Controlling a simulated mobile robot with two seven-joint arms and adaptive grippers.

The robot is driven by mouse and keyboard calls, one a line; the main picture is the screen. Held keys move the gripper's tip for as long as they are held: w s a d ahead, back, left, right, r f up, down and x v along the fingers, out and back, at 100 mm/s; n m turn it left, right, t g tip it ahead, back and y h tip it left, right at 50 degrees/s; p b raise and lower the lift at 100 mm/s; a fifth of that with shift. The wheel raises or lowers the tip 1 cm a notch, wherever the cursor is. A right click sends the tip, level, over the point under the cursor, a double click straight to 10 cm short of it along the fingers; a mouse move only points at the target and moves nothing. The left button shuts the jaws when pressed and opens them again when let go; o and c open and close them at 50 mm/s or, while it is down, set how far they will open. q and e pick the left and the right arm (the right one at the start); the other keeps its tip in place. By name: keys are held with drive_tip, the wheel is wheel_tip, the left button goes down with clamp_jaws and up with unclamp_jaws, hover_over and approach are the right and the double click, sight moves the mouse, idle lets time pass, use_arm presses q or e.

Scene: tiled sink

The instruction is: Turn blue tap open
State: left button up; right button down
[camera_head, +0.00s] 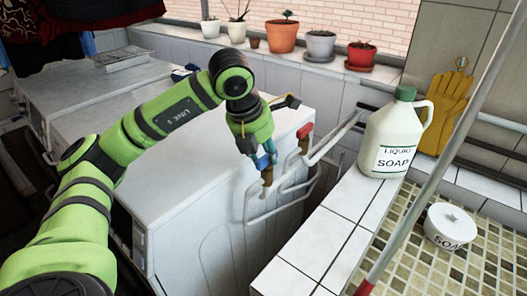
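The gripper's dark fingers partly cover the blue handle. It is too small to tell whether they grip it or only touch it. A red tap (305,131) stands just to the right on a similar brass fitting. My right gripper is not in view.
White machines (190,215) stand below my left arm. A tiled ledge (325,235) holds a soap jug (396,135). A soap tub (450,226), a pole (440,165) and yellow gloves (443,112) are at right. Potted plants (282,36) line the back ledge.

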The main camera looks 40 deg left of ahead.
use_arm(q)
drive_tip(key=shift+r, duration=0.25)
drive_tip(key=v, duration=1.1)
drive_tip(key=shift+s+r, duration=0.25)
